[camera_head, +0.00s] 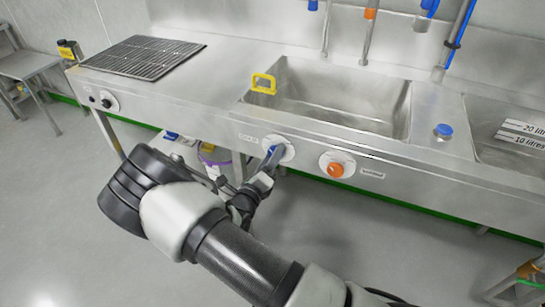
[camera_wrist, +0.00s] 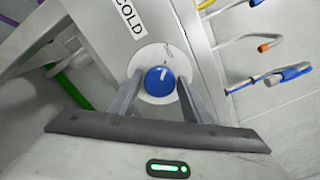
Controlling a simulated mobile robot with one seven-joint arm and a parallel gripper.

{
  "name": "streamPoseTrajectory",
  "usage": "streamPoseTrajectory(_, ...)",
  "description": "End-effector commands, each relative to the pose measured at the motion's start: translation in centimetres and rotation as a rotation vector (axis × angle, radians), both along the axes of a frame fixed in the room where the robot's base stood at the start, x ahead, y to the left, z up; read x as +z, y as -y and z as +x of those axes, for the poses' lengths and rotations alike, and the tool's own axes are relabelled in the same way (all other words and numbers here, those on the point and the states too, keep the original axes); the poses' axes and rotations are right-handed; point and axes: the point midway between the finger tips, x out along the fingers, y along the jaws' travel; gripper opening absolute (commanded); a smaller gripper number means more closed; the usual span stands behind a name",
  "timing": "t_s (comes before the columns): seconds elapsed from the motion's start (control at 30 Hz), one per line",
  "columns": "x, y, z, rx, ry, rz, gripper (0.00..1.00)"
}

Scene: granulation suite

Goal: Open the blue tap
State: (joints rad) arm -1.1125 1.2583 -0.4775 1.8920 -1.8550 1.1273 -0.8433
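The blue tap (camera_wrist: 160,80) is a round knob on a white disc in the front panel of the steel sink unit, beside a label reading COLD. In the wrist view my gripper (camera_wrist: 160,88) has its two fingers spread, one on each side of the knob, with narrow gaps seeming to show. In the head view the blue tap (camera_head: 272,150) is partly hidden by my gripper (camera_head: 268,163), which reaches it from the front and below.
An orange tap (camera_head: 335,170) sits to the right on the same panel. A blue knob (camera_head: 444,130) stands on the counter at the right. Floor in front is open.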

Motion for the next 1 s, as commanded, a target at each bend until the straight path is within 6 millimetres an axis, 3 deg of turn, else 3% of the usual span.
streamPoseTrajectory(0.03, 0.01, 0.00, -0.01, 0.000, 0.000, 0.000, 0.35)
streamPoseTrajectory(0.17, 0.00, 0.01, -0.02, 0.000, 0.000, 0.000, 0.16)
streamPoseTrajectory(0.57, 0.11, 0.05, -0.03, -0.001, 0.028, 0.078, 0.16)
streamPoseTrajectory(1.0, 0.15, 0.14, -0.06, -0.002, 0.155, 0.424, 0.16)
